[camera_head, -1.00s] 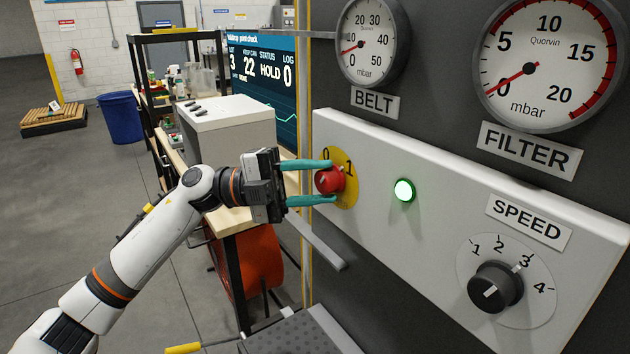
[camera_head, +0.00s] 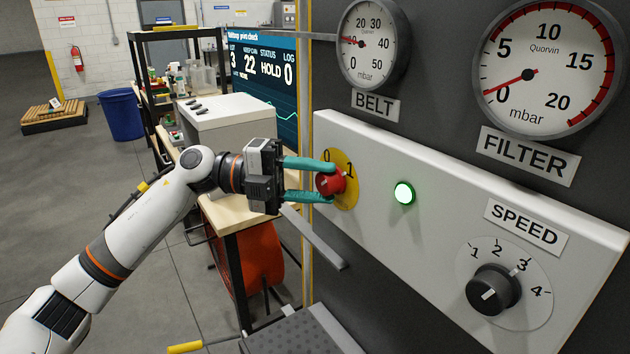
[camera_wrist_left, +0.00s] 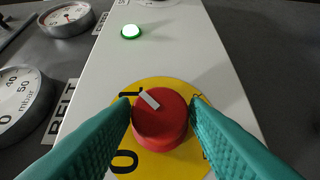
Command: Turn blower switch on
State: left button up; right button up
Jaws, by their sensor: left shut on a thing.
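The blower switch is a red knob (camera_head: 330,181) on a yellow disc (camera_head: 347,164) marked 0 and 1, on the white panel. My left gripper (camera_head: 328,181) is shut on the red knob, one teal finger above and one below it. In the left wrist view the knob (camera_wrist_left: 160,130) sits between the two fingertips. Its white mark points to the upper left, near the 1; the 0 is lower left. The fingers partly cover the disc. My right gripper is not in view.
A green lamp (camera_head: 404,193) is lit beside the switch. The black speed knob (camera_head: 494,289) is lower right. Above are the belt gauge (camera_head: 376,57), needle near 10, and the filter gauge (camera_head: 560,85), needle near 0. A bench (camera_head: 228,215) stands left of the panel.

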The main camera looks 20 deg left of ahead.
pick_arm(q)
jog(key=o, duration=0.8)
jog(key=shift+o, duration=0.2)
jog(key=shift+a, duration=0.1)
jog(key=shift+a+f+b, duration=0.15)
jog(key=shift+a+b, duration=0.2)
jog(key=s+a+b, duration=0.1)
jog(key=a+b, duration=0.3)
jog(key=a, duration=0.7)
jog(key=shift+s+r+b, duration=0.2)
jog(key=shift+s+b, duration=0.1)
